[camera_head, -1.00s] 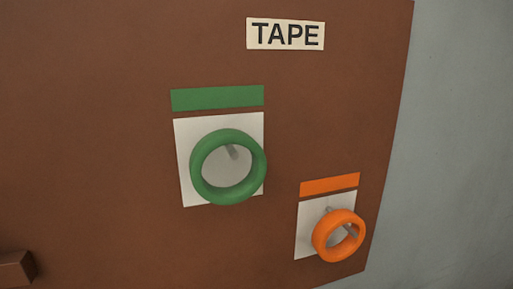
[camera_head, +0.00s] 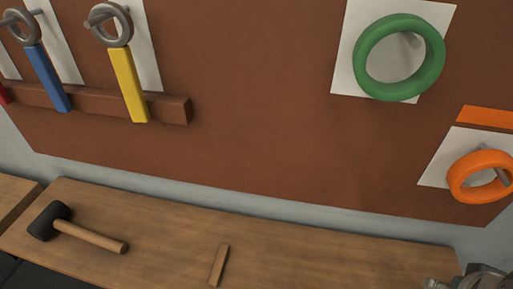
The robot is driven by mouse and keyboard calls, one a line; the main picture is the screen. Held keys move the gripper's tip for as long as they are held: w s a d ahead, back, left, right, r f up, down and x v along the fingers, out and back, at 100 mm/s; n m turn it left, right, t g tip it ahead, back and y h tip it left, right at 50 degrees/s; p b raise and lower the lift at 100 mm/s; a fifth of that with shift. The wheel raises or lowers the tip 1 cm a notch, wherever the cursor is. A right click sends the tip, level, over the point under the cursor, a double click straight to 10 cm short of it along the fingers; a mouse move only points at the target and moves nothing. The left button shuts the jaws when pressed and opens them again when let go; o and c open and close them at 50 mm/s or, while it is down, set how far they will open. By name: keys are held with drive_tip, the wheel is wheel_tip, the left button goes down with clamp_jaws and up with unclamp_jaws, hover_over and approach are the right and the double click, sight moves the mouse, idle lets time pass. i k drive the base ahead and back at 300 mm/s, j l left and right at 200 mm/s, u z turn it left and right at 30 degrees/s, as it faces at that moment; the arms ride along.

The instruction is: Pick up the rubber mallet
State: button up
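The rubber mallet (camera_head: 82,230) lies on its side on the wooden bench (camera_head: 300,250), at the lower left of the head view. Its black head (camera_head: 48,221) is at the left, and its light wooden handle (camera_head: 92,236) points right and slightly toward the front. Nothing covers it. My gripper is not in view.
A small wooden strip (camera_head: 219,265) lies right of the mallet. A grey metal object (camera_head: 480,280) is cut off at the lower right. Above, a brown board (camera_head: 260,130) holds a blue tool (camera_head: 47,78), a yellow tool (camera_head: 128,84), a green tape ring (camera_head: 432,70) and an orange ring (camera_head: 460,187).

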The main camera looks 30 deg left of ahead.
sight(52, 218)
drive_tip(key=u, duration=2.7)
drive_tip(key=i+j+u, duration=0.2)
drive_tip(key=i+j, duration=0.15)
drive_tip(key=i, duration=0.45)
drive_tip(key=i+j, duration=0.15)
drive_tip(key=i, duration=0.45)
